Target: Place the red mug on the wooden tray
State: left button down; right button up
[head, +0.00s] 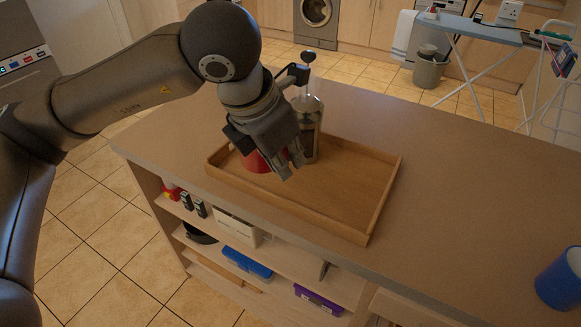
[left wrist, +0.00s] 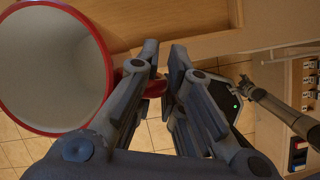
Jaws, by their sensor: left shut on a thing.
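The red mug (head: 256,161) is largely hidden behind my left gripper (head: 290,168) in the head view, at the left part of the wooden tray (head: 340,187). I cannot tell whether its base touches the tray. In the left wrist view the mug (left wrist: 52,72) shows its pale inside and red rim. Its handle lies between the fingers of my left gripper (left wrist: 163,62), which is shut on it. The tray lies on the counter. My right gripper is not in view.
A clear bottle with a dark top (head: 309,118) stands close behind my left gripper, by the tray's back edge. The tray's middle and right are bare. A blue cup (head: 560,280) stands at the counter's right. The counter (head: 440,170) is otherwise mostly clear.

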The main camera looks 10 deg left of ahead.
pick_arm(q)
jog(key=w+a+f, duration=0.1)
jog(key=w, duration=0.1)
jog(key=w+a+f+p, duration=0.1)
jog(key=w, duration=0.2)
jog(key=w+a+f+p, duration=0.1)
jog(key=w+a, duration=0.1)
jog(key=shift+w+f, duration=0.3)
jog(key=shift+f, duration=0.1)
jog(key=w+f, duration=0.1)
jog(key=w+a+f, duration=0.1)
jog(key=f, duration=0.1)
jog(key=w+f+p, duration=0.1)
jog(key=f, duration=0.1)
jog(key=shift+w+a, duration=0.2)
jog(key=shift+w, duration=0.05)
jog(key=f, duration=0.1)
jog(key=f+p, duration=0.1)
jog(key=f, duration=0.1)
jog(key=shift+w+a, duration=0.1)
jog(key=shift+w, duration=0.1)
jog(key=shift+f, duration=0.3)
